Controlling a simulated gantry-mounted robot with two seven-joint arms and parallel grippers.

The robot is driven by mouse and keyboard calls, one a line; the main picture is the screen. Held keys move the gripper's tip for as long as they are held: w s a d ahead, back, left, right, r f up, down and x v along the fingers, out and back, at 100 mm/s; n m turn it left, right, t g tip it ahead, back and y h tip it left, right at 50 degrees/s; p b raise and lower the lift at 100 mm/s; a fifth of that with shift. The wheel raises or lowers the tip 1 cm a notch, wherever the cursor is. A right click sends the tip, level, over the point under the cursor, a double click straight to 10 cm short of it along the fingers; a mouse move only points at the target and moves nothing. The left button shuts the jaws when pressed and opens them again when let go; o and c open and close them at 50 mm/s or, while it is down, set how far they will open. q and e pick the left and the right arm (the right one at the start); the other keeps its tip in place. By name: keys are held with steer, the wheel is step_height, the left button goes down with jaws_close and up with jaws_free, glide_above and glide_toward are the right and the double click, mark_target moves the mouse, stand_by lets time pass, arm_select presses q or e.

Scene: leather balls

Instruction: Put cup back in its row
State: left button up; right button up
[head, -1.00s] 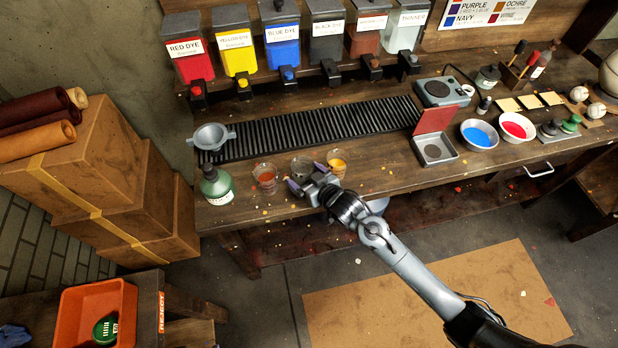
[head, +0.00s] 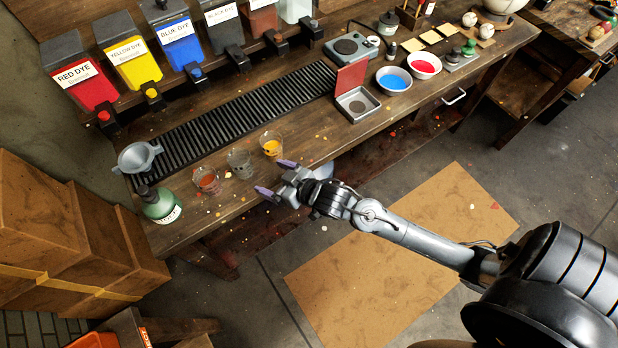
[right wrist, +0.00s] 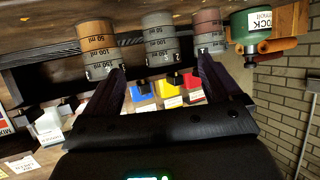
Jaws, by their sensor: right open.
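Three clear measuring cups stand upright in a line near the front edge of the bench: a reddish-brown one (head: 207,180), a grey one (head: 240,163) and a yellow-orange one (head: 271,144). My right gripper (head: 275,178) is open and empty at the bench's front edge, its purple fingers pointing toward the grey cup and apart from it. In the right wrist view, which is upside down, the grey cup (right wrist: 160,42) stands beyond the gap between the fingers (right wrist: 163,80). The orange cup (right wrist: 99,48) is left and the reddish cup (right wrist: 209,30) right. My left gripper is out of view.
A green bottle (head: 160,204) stands left of the cups, near a grey funnel (head: 137,157). A black slatted rack (head: 240,112) runs behind them, with dye dispensers at the back. An open metal box (head: 357,104) and blue bowl (head: 393,80) lie right.

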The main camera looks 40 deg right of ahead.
steer(key=s+f+g+h, duration=0.2)
steer(key=s+g, duration=0.7)
steer(key=s, duration=1.3)
steer(key=shift+s+d+f+h, duration=0.2)
steer(key=shift+d+f+h, duration=0.2)
steer(key=shift+d, duration=0.05)
step_height(320, 180, up, 27)
steer(key=p, duration=2.7)
